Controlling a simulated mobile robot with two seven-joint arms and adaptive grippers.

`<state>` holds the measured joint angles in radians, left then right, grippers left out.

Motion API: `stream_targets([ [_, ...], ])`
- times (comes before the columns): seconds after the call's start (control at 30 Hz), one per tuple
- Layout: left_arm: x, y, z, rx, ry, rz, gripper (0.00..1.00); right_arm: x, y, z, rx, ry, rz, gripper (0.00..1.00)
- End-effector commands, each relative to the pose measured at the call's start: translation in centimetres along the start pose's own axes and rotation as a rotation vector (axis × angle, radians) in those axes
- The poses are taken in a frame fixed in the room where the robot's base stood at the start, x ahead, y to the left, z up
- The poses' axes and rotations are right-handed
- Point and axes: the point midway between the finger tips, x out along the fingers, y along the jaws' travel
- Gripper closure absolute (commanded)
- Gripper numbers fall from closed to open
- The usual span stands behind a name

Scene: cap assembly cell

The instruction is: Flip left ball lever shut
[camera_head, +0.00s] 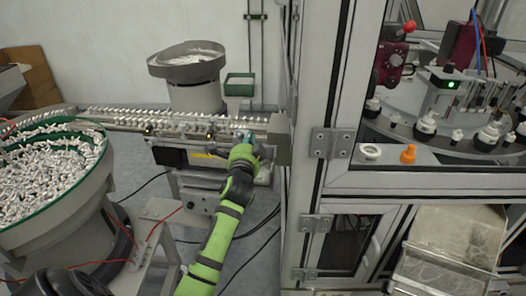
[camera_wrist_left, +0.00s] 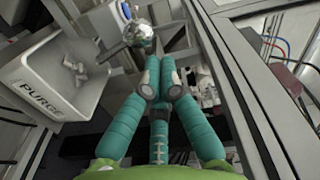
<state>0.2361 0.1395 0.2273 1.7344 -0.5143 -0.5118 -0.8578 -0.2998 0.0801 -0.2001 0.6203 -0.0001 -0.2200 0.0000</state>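My left gripper (camera_head: 246,138) reaches over the front of the feeder rail in the head view, with its arm coming up from below. In the left wrist view its teal fingers (camera_wrist_left: 159,68) come together at the tips, with no object visible between them. A shiny silver ball (camera_wrist_left: 140,34), which looks like the lever's ball end, is just beyond and slightly left of the fingertips. I cannot tell whether they touch it. The lever's arm is hard to make out, and I cannot pick out the ball in the head view. My right gripper is in neither view.
A grey bin marked PURGE (camera_wrist_left: 32,82) with a few white pieces is left of the fingers. The feeder rail (camera_head: 120,121) carries many small white parts. A green-rimmed bowl (camera_head: 98,183) stands left. The machine frame's post (camera_head: 325,130) stands close to the gripper's right.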

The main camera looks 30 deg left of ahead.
Motion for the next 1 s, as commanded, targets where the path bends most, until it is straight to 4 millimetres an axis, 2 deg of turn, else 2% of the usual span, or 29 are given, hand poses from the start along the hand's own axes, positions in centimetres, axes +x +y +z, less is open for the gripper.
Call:
stream_targets([
  [0.3,0.01,-0.22,0.40,-0.072,0.000,0.004,1.00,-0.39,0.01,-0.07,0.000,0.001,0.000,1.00],
  [1.0,0.07,-0.29,0.46,-0.075,0.001,0.004,1.00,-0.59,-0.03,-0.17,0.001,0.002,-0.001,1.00],
])
